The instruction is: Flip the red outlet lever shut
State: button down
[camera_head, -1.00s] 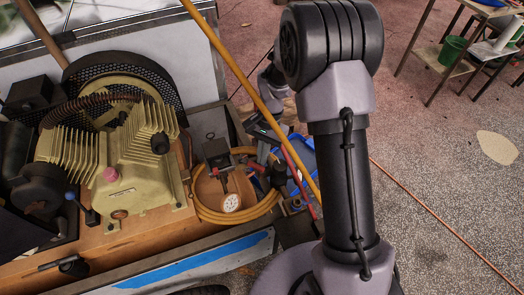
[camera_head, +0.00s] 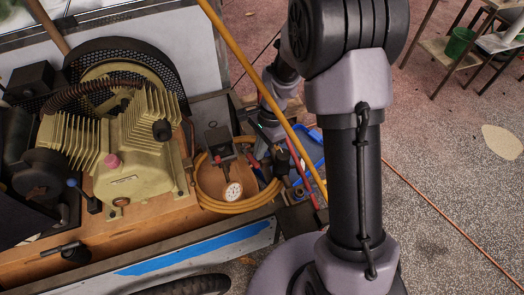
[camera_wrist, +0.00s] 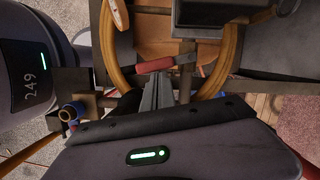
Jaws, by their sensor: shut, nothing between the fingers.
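The red lever (camera_wrist: 155,66) shows in the wrist view as a short red grip with a grey metal end, lying nearly crosswise just beyond my fingertips. My gripper (camera_wrist: 158,82) is shut and empty, its fingers pointing at the red grip. I cannot tell whether they touch it. In the head view my gripper (camera_head: 268,138) reaches down beside the gauge and fittings, partly hidden by a yellow pole and my arm. A small red part (camera_head: 256,168) right of the gauge appears to be the lever. A brass fitting with a blue ring (camera_wrist: 72,112) is at left in the wrist view.
A coiled yellow hose (camera_head: 225,207) surrounds the white-faced gauge (camera_head: 232,191). The cream compressor (camera_head: 130,155) stands to the left. The yellow pole (camera_head: 250,75) slants close by my wrist. A blue tray (camera_head: 308,150) lies behind the fittings.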

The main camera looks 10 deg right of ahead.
jog(key=shift+w+a, duration=0.15)
jog(key=shift+w, duration=0.1)
jog(key=shift+r, duration=0.1)
jog(key=p+v, duration=0.8)
jog(key=v, duration=0.1)
jog(key=shift+r, duration=0.45)
